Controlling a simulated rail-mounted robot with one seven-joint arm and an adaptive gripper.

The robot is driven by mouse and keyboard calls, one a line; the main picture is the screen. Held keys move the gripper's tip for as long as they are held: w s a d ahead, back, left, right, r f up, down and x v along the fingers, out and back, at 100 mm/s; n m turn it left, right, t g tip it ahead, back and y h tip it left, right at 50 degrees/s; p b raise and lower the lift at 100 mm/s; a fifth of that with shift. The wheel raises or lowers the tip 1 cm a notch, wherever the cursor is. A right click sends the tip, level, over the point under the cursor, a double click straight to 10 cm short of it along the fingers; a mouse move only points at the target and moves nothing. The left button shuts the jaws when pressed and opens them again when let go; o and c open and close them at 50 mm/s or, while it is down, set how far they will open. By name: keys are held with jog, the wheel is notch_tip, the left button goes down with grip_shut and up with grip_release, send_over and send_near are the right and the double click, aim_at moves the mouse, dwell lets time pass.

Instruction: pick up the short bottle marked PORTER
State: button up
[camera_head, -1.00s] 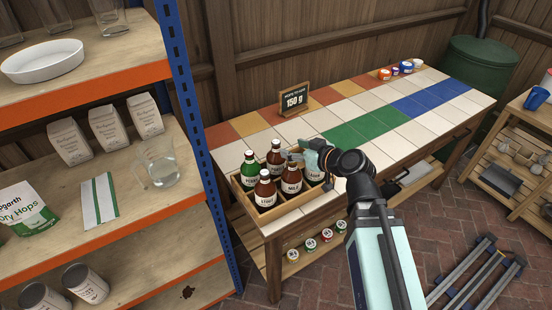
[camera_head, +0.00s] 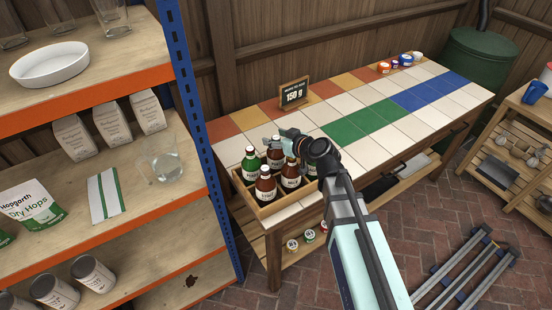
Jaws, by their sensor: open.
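A wooden crate (camera_head: 285,207) on the near left end of the tiled bench holds several short bottles with white labels. A green bottle (camera_head: 250,166) stands at its back left. Brown bottles stand at the front left (camera_head: 265,188), front middle (camera_head: 290,173) and back middle (camera_head: 275,154). Another brown bottle (camera_head: 312,168) on the right is partly covered by my arm. The labels are too small to read surely, so I cannot tell which is PORTER. My gripper (camera_head: 272,142) is open above the back row, close over the back-middle bottle; its fingertips are partly hidden.
A price-board-like sign (camera_head: 294,94) reading 150 g stands at the bench's back. A shelf unit with a blue post (camera_head: 195,130) rises close left of the crate. Small jars (camera_head: 384,67) sit at the bench's far end. The bench's tiled middle is clear.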

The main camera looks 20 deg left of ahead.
grip_shut()
dwell(0.4)
